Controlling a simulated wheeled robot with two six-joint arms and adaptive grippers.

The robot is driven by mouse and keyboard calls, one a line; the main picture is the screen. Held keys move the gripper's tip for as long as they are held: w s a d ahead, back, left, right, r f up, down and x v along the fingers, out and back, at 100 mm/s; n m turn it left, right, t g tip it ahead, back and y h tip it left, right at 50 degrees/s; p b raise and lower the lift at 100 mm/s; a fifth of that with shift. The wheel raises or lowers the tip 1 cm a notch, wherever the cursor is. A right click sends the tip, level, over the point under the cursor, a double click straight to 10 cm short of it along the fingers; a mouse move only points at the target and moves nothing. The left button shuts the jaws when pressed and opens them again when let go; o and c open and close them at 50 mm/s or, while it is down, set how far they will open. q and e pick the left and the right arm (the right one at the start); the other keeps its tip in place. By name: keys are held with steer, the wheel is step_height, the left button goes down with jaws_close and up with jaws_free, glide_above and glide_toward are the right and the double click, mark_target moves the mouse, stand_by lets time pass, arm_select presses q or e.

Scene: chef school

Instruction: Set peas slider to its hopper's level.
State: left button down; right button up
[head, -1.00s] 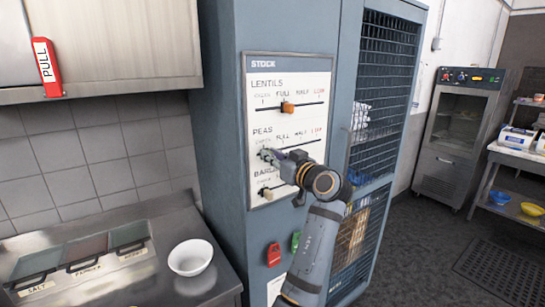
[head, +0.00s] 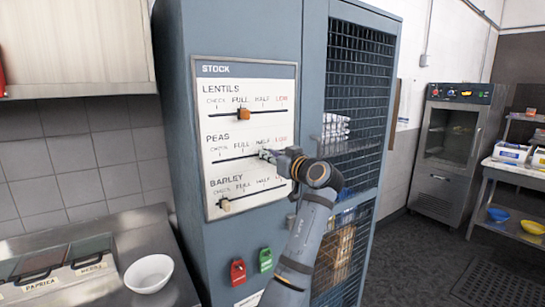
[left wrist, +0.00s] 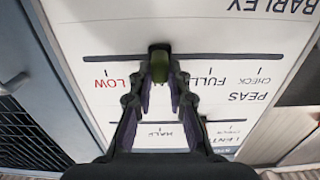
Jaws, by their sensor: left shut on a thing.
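The STOCK board (head: 243,72) on the blue-grey cabinet has LENTILS, PEAS and BARLEY sliders, each marked CHECK, FULL, HALF, LOW. My left gripper (head: 265,154) is shut on the green peas slider knob (left wrist: 160,68). In the left wrist view, where the board appears upside down, the gripper (left wrist: 160,88) holds the knob between LOW and FULL, at the HALF position; that word is covered. The orange lentils knob (head: 243,115) is near FULL. The pale barley knob (head: 225,204) is near CHECK. The peas hopper's level cannot be made out. My right gripper is not in view.
A mesh door (head: 358,90) with bags behind it is right of the board. Red (head: 238,271) and green (head: 265,259) fittings sit below the board. A white bowl (head: 149,273) stands on the steel counter at left. Floor is open at right.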

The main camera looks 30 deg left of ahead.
arm_select(q)
steer(key=c, duration=1.7)
jaws_free()
steer(key=shift+o, duration=1.3)
steer(key=shift+w, duration=0.1)
steer(key=shift+o, duration=0.8)
steer(key=shift+w+f, duration=0.1)
steer(key=shift+w, duration=0.05)
steer(key=v, duration=0.7)
steer(key=shift+d, duration=0.2)
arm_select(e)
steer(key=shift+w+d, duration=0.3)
